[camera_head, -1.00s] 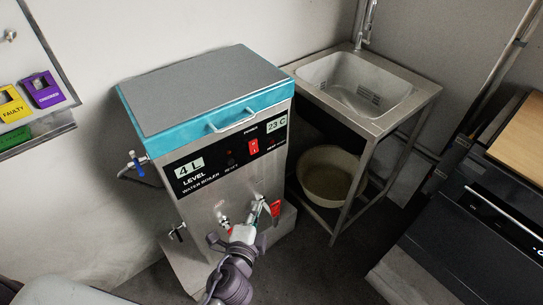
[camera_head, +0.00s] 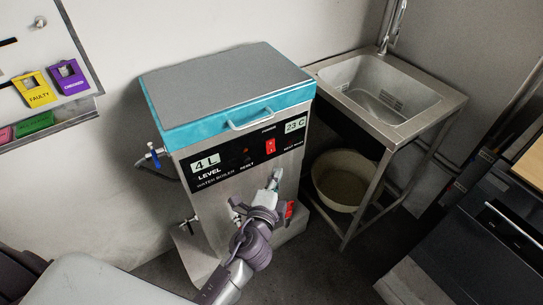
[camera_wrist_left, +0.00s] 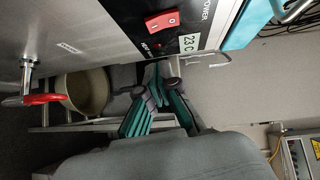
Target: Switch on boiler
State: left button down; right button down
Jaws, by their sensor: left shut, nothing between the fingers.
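The water boiler (camera_head: 215,200) is a steel box with a turquoise-edged lid and a black front panel. Its red power switch (camera_head: 270,146) sits on the panel, left of the "23 C" display (camera_head: 295,125). The switch also shows in the left wrist view (camera_wrist_left: 162,22). My left gripper (camera_head: 275,176) is in front of the boiler's face, a little below the switch and apart from it in the picture. Its teal-padded fingers (camera_wrist_left: 160,78) are shut and empty. Whether they touch the boiler cannot be told. My right gripper is not in view.
A red-handled tap (camera_head: 290,211) is just right of my left wrist; it also shows in the left wrist view (camera_wrist_left: 40,99). A steel sink (camera_head: 385,85) stands right of the boiler, with a bowl (camera_head: 340,180) beneath. A dark appliance (camera_head: 470,230) fills the lower right.

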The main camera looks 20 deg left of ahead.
pick_arm(q)
jog(key=w+a, duration=0.1)
jog(key=w, duration=0.1)
jog(key=w+a, duration=0.1)
jog(key=w, duration=0.1)
jog(key=w+a, duration=0.1)
jog(key=w, duration=0.1)
jog(key=shift+w+a+f+p, duration=0.1)
jog(key=shift+a+f+p, duration=0.05)
jog(key=shift+f+p, duration=0.25)
jog(key=shift+f, duration=0.1)
jog(key=b, duration=0.2)
jog(key=shift+w+a+f+b, duration=0.15)
jog(key=shift+a+f+b, duration=0.05)
jog(key=shift+f+b, duration=0.2)
jog(key=shift+r+p, duration=0.4)
jog(key=shift+p, duration=0.2)
send_near(274, 150)
jog(key=s, duration=0.5)
jog(key=shift+s+d, duration=0.2)
